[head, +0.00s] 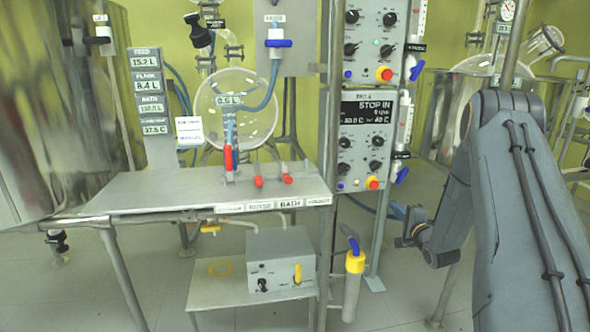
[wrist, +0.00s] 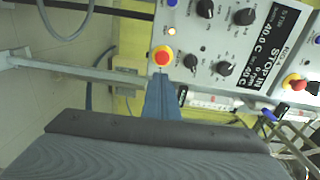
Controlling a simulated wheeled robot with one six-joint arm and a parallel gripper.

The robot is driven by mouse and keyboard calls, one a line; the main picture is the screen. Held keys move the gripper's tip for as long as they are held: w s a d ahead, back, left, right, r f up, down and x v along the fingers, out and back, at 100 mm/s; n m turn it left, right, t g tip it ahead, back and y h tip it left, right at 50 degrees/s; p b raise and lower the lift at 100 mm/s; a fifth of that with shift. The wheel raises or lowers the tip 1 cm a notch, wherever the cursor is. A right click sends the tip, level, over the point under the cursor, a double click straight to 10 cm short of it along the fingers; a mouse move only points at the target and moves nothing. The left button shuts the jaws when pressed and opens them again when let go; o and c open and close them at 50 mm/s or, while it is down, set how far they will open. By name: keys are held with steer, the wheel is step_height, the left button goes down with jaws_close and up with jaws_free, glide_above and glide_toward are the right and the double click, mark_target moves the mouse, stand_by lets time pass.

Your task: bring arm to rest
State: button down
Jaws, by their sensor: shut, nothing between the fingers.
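My arm fills the right side of the head view, bent at the elbow. Its wrist end with my gripper (head: 408,236) is low, left of the upper arm, beside the control-box column and above the floor. The fingertips are small and hard to make out there. In the wrist view my gripper (wrist: 162,82) shows as a narrow blue-grey wedge. It is shut and empty, pointing towards the control box (wrist: 230,40) with its red and yellow stop button. That control box (head: 365,152) also shows in the head view, its display reading "STOP IN".
A steel bench (head: 130,195) with a round glass vessel (head: 235,105) above it stands left of centre. Below are a grey box (head: 275,262) on a low shelf and a yellow-topped cylinder (head: 354,280). A steel vessel (head: 60,120) fills the left. Open floor (head: 400,300) lies below my gripper.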

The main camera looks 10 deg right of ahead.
steer(key=a+r+n+g, duration=0.4)
steer(key=a+r, duration=0.1)
steer(key=a, duration=0.4)
steer(key=s+a+r+n+g+h, duration=0.1)
steer(key=s+a+r+n+g, duration=0.35)
steer(key=s+a, duration=0.5)
steer(key=s+a+r+n+g, duration=0.1)
steer(key=s+a+n+g, duration=0.15)
steer(key=s+a, duration=0.45)
steer(key=s+a+r+n+g, duration=0.1)
steer(key=s+a+n+g, duration=0.2)
steer(key=s, duration=0.6)
steer(key=s+a+r+n+g+y, duration=0.1)
steer(key=s+a+n+g, duration=0.2)
steer(key=s, duration=0.8)
steer(key=s+a+r+n+g, duration=0.1)
steer(key=s+a+n, duration=0.25)
steer(key=s, duration=0.75)
steer(key=d+r+m+p, duration=0.3)
steer(key=d+r+p, duration=0.4)
steer(key=p, duration=0.8)
steer(key=shift+w+d+r+h, duration=0.15)
steer(key=shift+w+d+h, duration=0.15)
